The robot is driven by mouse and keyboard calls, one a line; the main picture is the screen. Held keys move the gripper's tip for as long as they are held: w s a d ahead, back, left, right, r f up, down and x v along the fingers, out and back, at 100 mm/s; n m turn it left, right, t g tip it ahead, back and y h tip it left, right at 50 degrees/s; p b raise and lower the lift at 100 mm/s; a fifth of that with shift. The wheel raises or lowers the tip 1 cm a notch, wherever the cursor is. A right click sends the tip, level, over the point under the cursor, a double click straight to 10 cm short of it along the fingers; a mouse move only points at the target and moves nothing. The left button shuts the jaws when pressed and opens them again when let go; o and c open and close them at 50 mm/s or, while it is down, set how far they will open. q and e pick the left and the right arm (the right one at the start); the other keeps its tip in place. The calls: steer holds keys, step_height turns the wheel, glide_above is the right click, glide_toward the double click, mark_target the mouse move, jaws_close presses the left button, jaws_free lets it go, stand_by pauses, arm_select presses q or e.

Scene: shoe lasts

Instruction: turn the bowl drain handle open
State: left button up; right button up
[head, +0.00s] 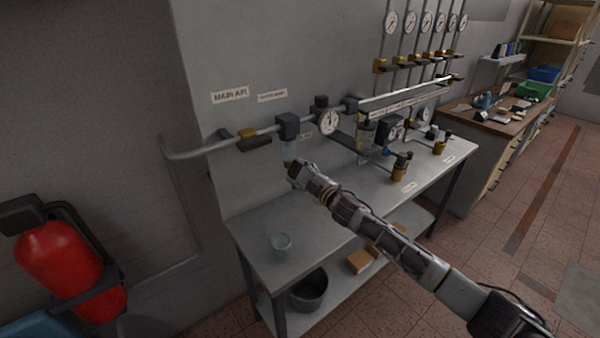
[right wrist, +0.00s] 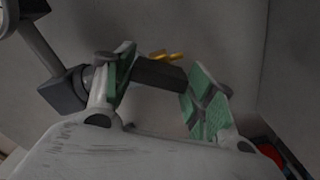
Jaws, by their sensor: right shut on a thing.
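The clear filter bowl (head: 289,150) hangs below a dark housing (head: 288,126) on the wall pipe. My right gripper (head: 292,167) reaches up to the bowl's lower end, where a small yellow part shows in the head view; the gripper hides most of that end. In the right wrist view my right gripper (right wrist: 163,88) has its two green-padded fingers on either side of a dark bar, with a small yellow piece (right wrist: 168,56) just above it. It is shut on the drain handle, but the contact itself is hard to make out. My left gripper is in neither view.
A round gauge (head: 329,121) sits right of the housing. A yellow and dark valve (head: 250,137) sits on the pipe to the left. A red extinguisher (head: 58,262) hangs at the left.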

steer(key=n, duration=0.7)
steer(key=shift+p, duration=0.4)
steer(key=o, duration=1)
steer(key=shift+v, duration=6)
